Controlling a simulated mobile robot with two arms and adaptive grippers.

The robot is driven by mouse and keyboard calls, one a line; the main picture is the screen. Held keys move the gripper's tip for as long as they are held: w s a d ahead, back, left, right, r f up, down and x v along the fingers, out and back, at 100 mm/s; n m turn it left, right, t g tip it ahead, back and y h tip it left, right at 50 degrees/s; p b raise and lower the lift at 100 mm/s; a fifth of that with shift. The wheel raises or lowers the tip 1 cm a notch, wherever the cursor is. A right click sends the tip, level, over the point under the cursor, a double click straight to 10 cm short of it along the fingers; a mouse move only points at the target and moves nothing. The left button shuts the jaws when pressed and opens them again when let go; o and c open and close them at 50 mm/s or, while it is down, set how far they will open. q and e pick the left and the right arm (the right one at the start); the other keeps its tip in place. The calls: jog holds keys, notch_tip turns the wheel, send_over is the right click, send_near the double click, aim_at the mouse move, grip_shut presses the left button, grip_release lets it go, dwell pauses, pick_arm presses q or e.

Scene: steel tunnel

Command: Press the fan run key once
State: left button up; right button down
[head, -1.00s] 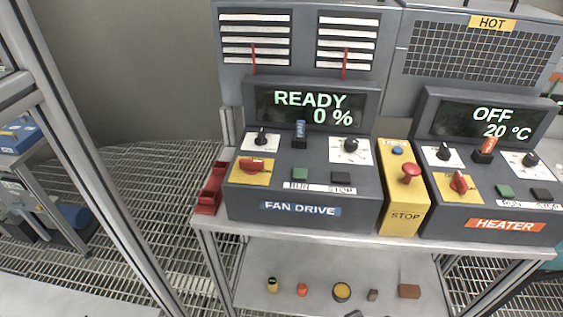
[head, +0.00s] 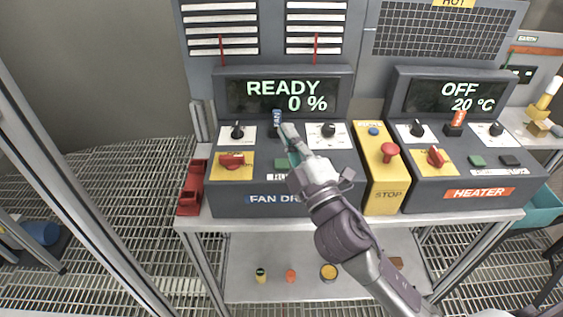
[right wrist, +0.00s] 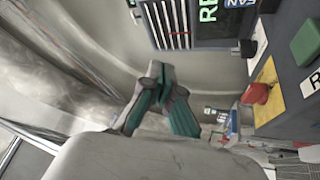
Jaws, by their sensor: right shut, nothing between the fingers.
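The fan drive box (head: 228,203) stands on the bench, its display (head: 283,95) reading READY and 0 %. Its green run key (head: 281,163) shows beside my right gripper, with its label partly covered. My right gripper (head: 290,137) is shut and empty, and its fingertips overlap the box top near the blue FAN tag (head: 277,119). The black key right of the run key is hidden behind the gripper. In the right wrist view the green key (right wrist: 306,41) lies at the right edge, well apart from the shut fingers (right wrist: 158,76). My left gripper is out of view.
Left of the key is a red rotary switch (head: 232,160); above are black knobs. A yellow stop box (head: 384,196) with a red button (head: 390,152) stands to the right, then the heater box (head: 420,200). A red bracket (head: 192,188) is at the left end.

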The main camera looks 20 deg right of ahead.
jog(key=s+a+r+n+g+y, duration=0.1)
jog(key=a+r+n+g+y, duration=0.1)
jog(key=a+r+n+y, duration=0.45)
jog(key=s+a+r+n+g+y, duration=0.1)
jog(key=a+r+n+g+y, duration=0.15)
jog(key=n+y, duration=0.7)
jog(key=s+a+f+n+g, duration=0.25)
jog(key=a+n+g, duration=0.6)
jog(key=n, duration=0.65)
jog(key=w+d+f+n+h, duration=0.2)
jog(key=w+d+f+h, duration=0.1)
jog(key=w+d+h, duration=0.2)
jog(key=w+d+f+n+h, duration=0.2)
jog(key=w+d+f+h, duration=0.2)
jog(key=d+h, duration=0.6)
jog(key=w+d, duration=0.2)
jog(key=d, duration=0.1)
jog(key=shift+d+n, duration=0.25)
jog(key=shift+n, duration=0.05)
jog(key=shift+f, duration=0.2)
